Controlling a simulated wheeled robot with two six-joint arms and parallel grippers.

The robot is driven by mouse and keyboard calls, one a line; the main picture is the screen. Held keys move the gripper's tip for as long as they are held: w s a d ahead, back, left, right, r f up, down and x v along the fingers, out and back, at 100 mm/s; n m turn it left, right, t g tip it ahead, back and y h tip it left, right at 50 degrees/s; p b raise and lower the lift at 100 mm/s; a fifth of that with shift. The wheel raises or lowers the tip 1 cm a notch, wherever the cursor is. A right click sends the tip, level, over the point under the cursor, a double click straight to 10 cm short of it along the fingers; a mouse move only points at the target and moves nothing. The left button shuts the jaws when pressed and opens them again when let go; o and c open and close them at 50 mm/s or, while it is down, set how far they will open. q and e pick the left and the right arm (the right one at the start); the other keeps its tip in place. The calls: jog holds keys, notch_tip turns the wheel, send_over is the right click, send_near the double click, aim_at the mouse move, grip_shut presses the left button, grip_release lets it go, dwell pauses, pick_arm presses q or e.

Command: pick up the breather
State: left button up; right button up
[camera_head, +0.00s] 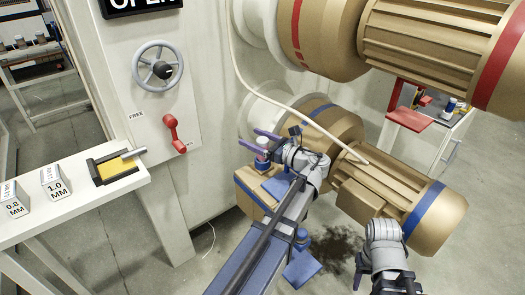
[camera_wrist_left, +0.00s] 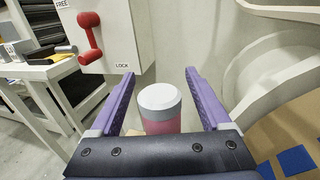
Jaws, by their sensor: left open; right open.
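The breather appears to be a small upright cylinder with a pale grey-white cap and a pinkish-red body; in the left wrist view the breather (camera_wrist_left: 160,108) stands between my left gripper's two purple fingers. My left gripper (camera_wrist_left: 159,88) is open, with a visible gap on both sides of the cylinder. The cylinder's lower part is hidden behind the gripper's dark palm. In the head view the breather (camera_head: 262,143) sits by the gold gearbox, with my left gripper (camera_head: 260,140) around it.
A gold motor with a blue band (camera_head: 420,215) lies right of my left gripper. A larger gold motor (camera_head: 430,45) hangs above. A white panel carries a handwheel (camera_head: 157,66) and red lever (camera_head: 174,132). A white table (camera_head: 75,205) stands at left.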

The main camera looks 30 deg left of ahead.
pick_arm(q)
grip_shut()
dwell(0.7)
